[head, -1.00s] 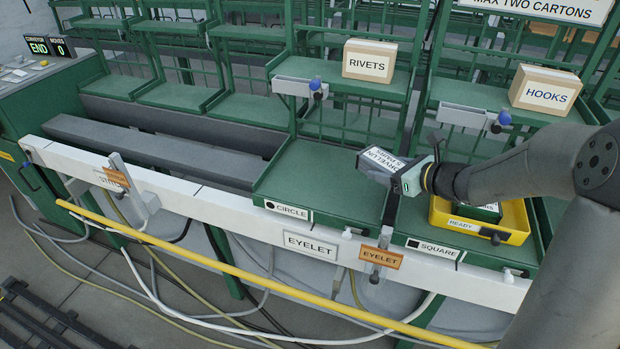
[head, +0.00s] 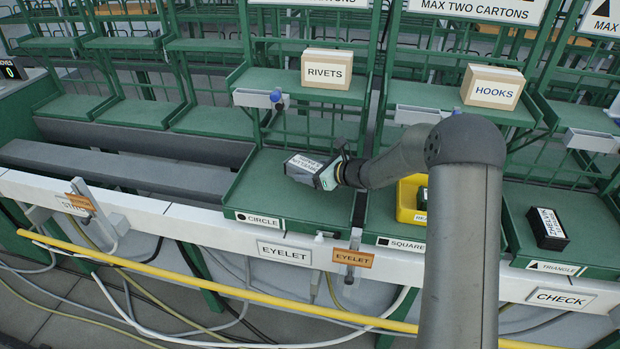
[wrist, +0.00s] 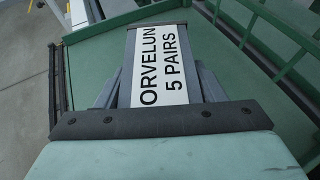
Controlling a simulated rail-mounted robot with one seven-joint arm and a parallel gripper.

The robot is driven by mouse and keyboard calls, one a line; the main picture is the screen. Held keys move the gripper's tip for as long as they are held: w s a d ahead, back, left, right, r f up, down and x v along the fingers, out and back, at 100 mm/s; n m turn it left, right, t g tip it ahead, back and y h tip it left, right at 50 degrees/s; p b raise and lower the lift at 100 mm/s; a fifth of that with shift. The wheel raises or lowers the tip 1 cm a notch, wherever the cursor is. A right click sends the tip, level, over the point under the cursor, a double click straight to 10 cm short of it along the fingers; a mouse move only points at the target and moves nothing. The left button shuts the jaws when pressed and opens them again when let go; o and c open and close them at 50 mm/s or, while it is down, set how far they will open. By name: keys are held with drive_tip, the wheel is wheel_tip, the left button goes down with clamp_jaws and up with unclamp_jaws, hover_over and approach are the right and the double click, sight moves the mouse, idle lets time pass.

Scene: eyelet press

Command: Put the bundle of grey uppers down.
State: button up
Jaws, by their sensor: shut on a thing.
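The bundle of grey uppers (head: 308,166) has a white label, which reads "ORVELUN 5 PAIRS" in the wrist view (wrist: 163,65). My gripper (head: 328,178) is shut on the bundle and holds it over the green tray marked CIRCLE (head: 265,195). In the wrist view the bundle sits between the fingers (wrist: 155,95), with the green tray surface (wrist: 95,70) beyond it. I cannot tell whether the bundle touches the tray. No other thing shows on the visible part of that tray.
The SQUARE tray (head: 385,215) to the right holds a yellow bin (head: 408,200), partly behind my arm. The TRIANGLE tray (head: 590,225) bears a dark labelled bundle (head: 547,228). RIVETS (head: 328,68) and HOOKS (head: 492,87) cartons stand on the shelf above. A yellow rail (head: 200,290) runs in front.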

drive_tip(key=shift+w+a+f, duration=0.15)
drive_tip(key=shift+w+f, duration=0.45)
drive_tip(key=shift+f, duration=0.1)
wheel_tip(320, 180, down, 3)
drive_tip(key=shift+r+p, duration=0.1)
drive_tip(key=shift+p, duration=0.35)
drive_tip(key=shift+f+b, duration=0.3)
drive_tip(key=shift+b, duration=0.05)
drive_tip(key=o, duration=1.2)
drive_tip(key=shift+r, duration=0.1)
